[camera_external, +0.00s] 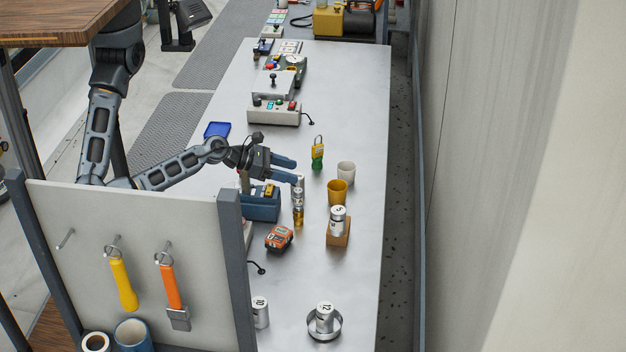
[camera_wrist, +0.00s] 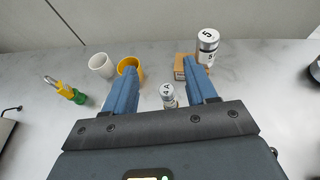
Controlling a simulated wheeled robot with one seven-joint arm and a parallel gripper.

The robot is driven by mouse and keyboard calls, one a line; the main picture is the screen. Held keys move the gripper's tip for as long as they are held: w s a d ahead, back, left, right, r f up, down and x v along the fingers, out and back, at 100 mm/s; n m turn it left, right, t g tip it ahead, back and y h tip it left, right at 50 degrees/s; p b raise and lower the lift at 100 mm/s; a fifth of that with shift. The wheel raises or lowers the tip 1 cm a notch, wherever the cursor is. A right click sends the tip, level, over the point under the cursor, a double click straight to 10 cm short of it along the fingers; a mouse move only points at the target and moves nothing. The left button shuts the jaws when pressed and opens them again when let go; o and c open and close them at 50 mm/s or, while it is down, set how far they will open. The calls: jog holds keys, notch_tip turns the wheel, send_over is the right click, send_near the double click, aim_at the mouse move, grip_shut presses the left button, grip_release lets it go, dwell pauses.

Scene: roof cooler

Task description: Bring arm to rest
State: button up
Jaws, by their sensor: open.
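My gripper (camera_external: 291,170) is over the grey bench, with its two blue fingers apart and pointing right. In the wrist view my gripper (camera_wrist: 163,72) has nothing between its fingertips. A silver numbered can (camera_external: 298,197) stands upright just below the fingers in the external view, on top of a gold-coloured piece. In the wrist view this can (camera_wrist: 168,96) shows between the fingers, apparently lower than them. I cannot tell the exact gap. My arm reaches in from the left, bent at the elbow.
A white cup (camera_external: 346,171), a yellow cup (camera_external: 338,190) and a green-yellow padlock (camera_external: 317,155) stand nearby. A silver can (camera_external: 338,221) stands on a wooden block (camera_external: 340,240). A blue box (camera_external: 262,206) is under my wrist; an orange device (camera_external: 279,238) lies nearer. A tool panel (camera_external: 130,240) stands front left.

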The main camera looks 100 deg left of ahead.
dwell(0.4)
jog(key=s+d+r+m+t+h+b, duration=0.2)
jog(key=s+d+m+h, duration=0.1)
jog(key=d+m, duration=0.45)
jog(key=s+d+r+m+t+h+b, duration=0.1)
jog(key=s+d+r+m+t+h, duration=0.2)
jog(key=d+m, duration=0.4)
jog(key=s+d+r+m+t+h+b, duration=0.1)
jog(key=s+d+r+m+h+b, duration=0.1)
jog(key=d+m+h, duration=0.5)
jog(key=s+a+f+m+g+y, duration=0.1)
jog(key=s+a+f+y, duration=0.2)
jog(key=s+a, duration=0.1)
jog(key=s+a+f+m+y+p, duration=0.1)
jog(key=s+a+f+m+y, duration=0.1)
jog(key=s+a+f+y, duration=0.1)
jog(key=s+a+f+m+g+y+p, duration=0.1)
jog(key=s+a+f+y, duration=0.2)
jog(key=s+a+f, duration=0.2)
jog(key=shift+s+f+m+g+y, duration=0.1)
jog(key=shift+s+m+g+y, duration=0.2)
jog(key=shift+s, duration=0.35)
jog(key=s+a+m+g+p, duration=0.1)
jog(key=s+a+m+p, duration=0.1)
jog(key=s+a+m, duration=0.9)
jog(key=s+a, duration=0.2)
jog(key=a, duration=0.1)
jog(key=shift+a+g+y, duration=0.35)
jog(key=shift+g+y, duration=0.05)
jog(key=shift+m, duration=0.25)
